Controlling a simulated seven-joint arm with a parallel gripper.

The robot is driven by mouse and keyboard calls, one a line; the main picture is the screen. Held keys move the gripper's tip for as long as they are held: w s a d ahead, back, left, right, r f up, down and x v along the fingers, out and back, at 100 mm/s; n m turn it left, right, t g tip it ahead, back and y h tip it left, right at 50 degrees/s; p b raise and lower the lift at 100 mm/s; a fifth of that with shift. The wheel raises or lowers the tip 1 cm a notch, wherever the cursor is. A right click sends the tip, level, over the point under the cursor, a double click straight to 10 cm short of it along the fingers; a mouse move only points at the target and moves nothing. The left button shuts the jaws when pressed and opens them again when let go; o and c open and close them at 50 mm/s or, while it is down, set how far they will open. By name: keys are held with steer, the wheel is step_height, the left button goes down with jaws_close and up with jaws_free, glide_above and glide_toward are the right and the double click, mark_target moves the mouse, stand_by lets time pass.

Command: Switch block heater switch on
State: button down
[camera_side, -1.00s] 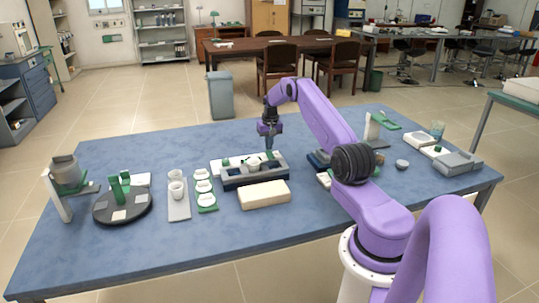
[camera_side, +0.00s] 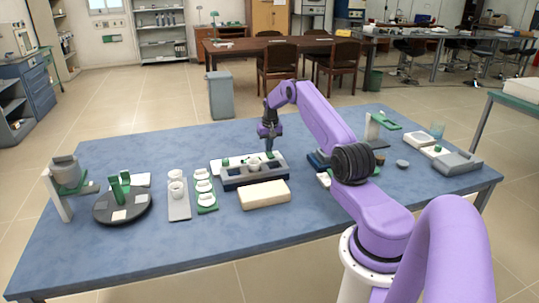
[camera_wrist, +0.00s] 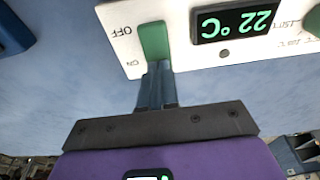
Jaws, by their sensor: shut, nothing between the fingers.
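The block heater's white panel (camera_wrist: 125,40) fills the top of the wrist view. It carries a green switch (camera_wrist: 153,40) with "OFF" marked near its upper end and "ON" near its lower end. A dark display (camera_wrist: 238,22) reads 22 °C, upside down in this view. My gripper (camera_wrist: 156,70) is shut and empty, its fingertips at the lower, ON-side end of the switch, touching or very close. Which way the switch is tipped is unclear. In the side view my gripper (camera_side: 269,151) points down at the far side of the heater's rack area.
A dark rack (camera_side: 235,184) and a cream block (camera_side: 264,195) stand in front of my gripper. White cups (camera_side: 176,188), a green tray (camera_side: 207,208) and a round black stand (camera_side: 123,219) are to the left. The blue table's front left is clear.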

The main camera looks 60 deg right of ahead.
steer(key=shift+s+a+f, duration=0.1)
steer(key=shift+f, duration=0.25)
steer(key=shift+r, duration=3.6)
